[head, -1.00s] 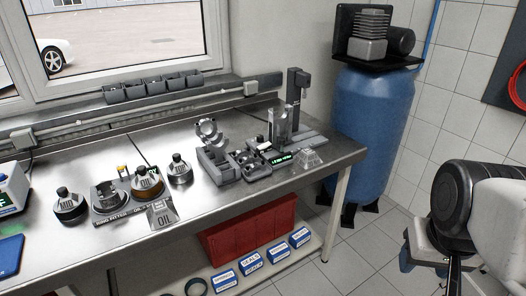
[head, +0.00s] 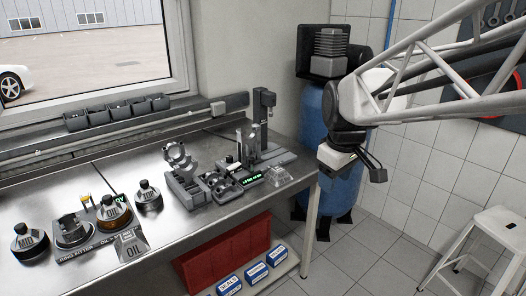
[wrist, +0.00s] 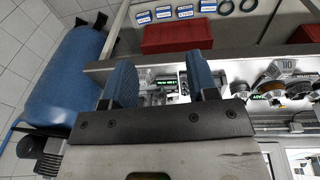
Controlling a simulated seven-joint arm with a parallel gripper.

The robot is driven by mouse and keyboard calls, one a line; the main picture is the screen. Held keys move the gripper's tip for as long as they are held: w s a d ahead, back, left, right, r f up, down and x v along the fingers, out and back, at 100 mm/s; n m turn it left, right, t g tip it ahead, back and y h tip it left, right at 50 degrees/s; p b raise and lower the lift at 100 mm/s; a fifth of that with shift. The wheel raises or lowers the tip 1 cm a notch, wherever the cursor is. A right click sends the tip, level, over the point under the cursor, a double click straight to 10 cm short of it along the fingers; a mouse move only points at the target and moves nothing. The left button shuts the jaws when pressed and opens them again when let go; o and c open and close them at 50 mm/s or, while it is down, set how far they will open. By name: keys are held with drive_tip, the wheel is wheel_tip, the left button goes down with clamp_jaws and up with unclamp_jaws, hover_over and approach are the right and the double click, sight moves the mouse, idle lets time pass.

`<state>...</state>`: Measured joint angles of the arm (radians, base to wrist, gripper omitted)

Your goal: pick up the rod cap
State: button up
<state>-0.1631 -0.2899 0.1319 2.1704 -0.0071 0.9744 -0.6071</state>
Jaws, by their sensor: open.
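I cannot single out the rod cap for certain. Small metal parts sit in a dark grey tray with round pockets (head: 222,186) on the steel bench, too small to tell apart. Left of it, a grey stand (head: 184,190) holds an upright ring-shaped metal part (head: 178,156). My gripper (head: 370,168) is open and empty, in the air to the right of the bench end, well apart from these parts. In the wrist view its two blue fingers (wrist: 162,80) stand wide apart, with the bench parts and green display seen far off between them.
A device with a green display (head: 252,180), a column stand (head: 265,125) and a clear tray (head: 280,177) stand right of the pocketed tray. A blue tank (head: 313,120) stands behind my arm.

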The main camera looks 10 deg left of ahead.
drive_tip(key=w+a+f+n, duration=0.1)
drive_tip(key=w+a+n, duration=0.3)
drive_tip(key=w+a, duration=0.45)
drive_tip(key=n+g, duration=0.2)
drive_tip(key=n, duration=1.2)
hover_over(219, 179)
drive_tip(key=f, duration=1.5)
drive_tip(key=shift+d+f, duration=0.2)
drive_tip(key=shift+d, duration=0.05)
drive_tip(key=shift+w+a+f, duration=0.2)
drive_tip(key=shift+a+f, duration=0.05)
drive_tip(key=shift+a, duration=0.15)
drive_tip(key=shift+f, duration=1.35)
